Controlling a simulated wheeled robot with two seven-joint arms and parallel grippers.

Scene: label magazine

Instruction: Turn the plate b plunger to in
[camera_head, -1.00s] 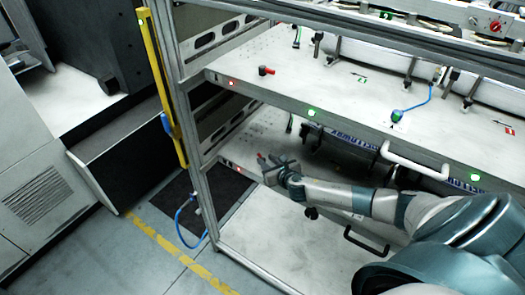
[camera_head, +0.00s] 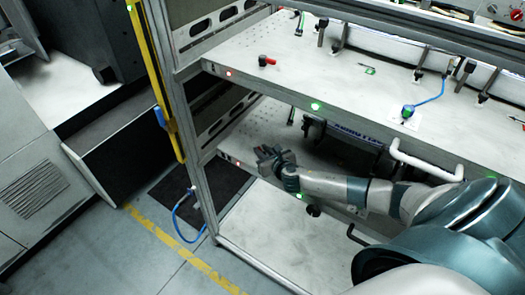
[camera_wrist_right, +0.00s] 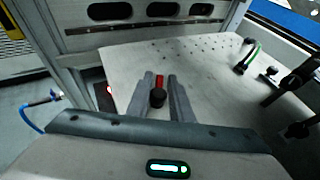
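A plunger with a red lever and a black knob (camera_wrist_right: 158,97) stands on the lower plate (camera_wrist_right: 205,60) in the right wrist view. My right gripper (camera_wrist_right: 160,82) has its two fingers apart, one on each side of this plunger, with the red part between the tips. I see no clear contact. In the head view my right gripper (camera_head: 268,153) is over the left front of the lower plate (camera_head: 262,218) and hides that plunger. Another red and black plunger (camera_head: 266,61) lies on the upper plate (camera_head: 330,78). No letter marks either plate legibly. My left gripper is out of view.
A white handle (camera_head: 425,165) sticks out from the upper plate's front edge, above my right arm. The rack's metal post (camera_head: 200,185) stands left of the gripper. A blue hose (camera_head: 183,218) hangs outside. Dark clamps (camera_wrist_right: 272,75) stand at the wrist view's right.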

